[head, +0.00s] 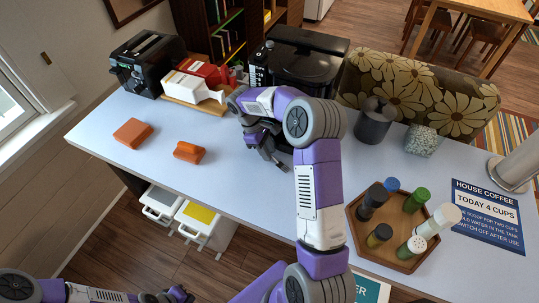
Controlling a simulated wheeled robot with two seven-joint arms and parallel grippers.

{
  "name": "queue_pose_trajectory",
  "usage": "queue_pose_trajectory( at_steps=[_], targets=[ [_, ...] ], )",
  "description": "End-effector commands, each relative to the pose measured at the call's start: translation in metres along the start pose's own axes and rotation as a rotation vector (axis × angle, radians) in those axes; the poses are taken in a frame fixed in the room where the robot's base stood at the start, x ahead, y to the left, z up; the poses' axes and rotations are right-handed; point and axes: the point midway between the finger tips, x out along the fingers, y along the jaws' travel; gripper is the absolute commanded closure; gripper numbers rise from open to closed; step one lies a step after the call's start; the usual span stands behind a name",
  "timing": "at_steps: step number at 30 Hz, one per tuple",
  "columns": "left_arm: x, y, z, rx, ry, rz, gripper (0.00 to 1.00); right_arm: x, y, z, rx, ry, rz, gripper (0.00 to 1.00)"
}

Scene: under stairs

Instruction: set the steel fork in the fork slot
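I cannot make out a steel fork or a fork slot in the head view. My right gripper (268,152) hangs over the pale blue counter (110,150), near its middle and just in front of the black machine. Its dark fingers are partly hidden by my arm, and I see nothing clearly held between them. My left gripper (168,296) is low at the bottom edge, off the counter's front, and partly cut off by the frame. Whether either gripper is open or shut does not show clearly.
Orange blocks (133,133) lie on the left. Behind stand a black toaster (147,65), cartons (195,84) on a board and a black machine (300,60). On the right are a dark canister (373,120), a jar tray (405,261) and a sign (490,215). Open drawers (200,214) project below.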

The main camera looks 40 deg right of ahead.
Motion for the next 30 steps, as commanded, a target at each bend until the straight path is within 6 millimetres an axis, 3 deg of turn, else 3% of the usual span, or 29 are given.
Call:
queue_pose_trajectory(
  at_steps=[1,5,19,30],
  targets=[
    [0.0,0.0,0.0,0.0,0.0,0.0,1.0,0.0,0.0,0.0,0.0,0.0,0.0,0.83],
    [0.0,0.0,0.0,0.0,0.0,0.0,1.0,0.0,0.0,0.0,0.0,0.0,0.0,1.0],
    [-0.002,0.001,0.0,0.0,0.0,0.0,1.0,-0.006,-0.003,0.002,-0.001,0.0,0.001,1.0],
    [-0.014,0.005,0.001,0.0,0.0,0.0,1.0,-0.059,-0.004,0.024,0.001,0.002,0.002,1.0]
  ],
)
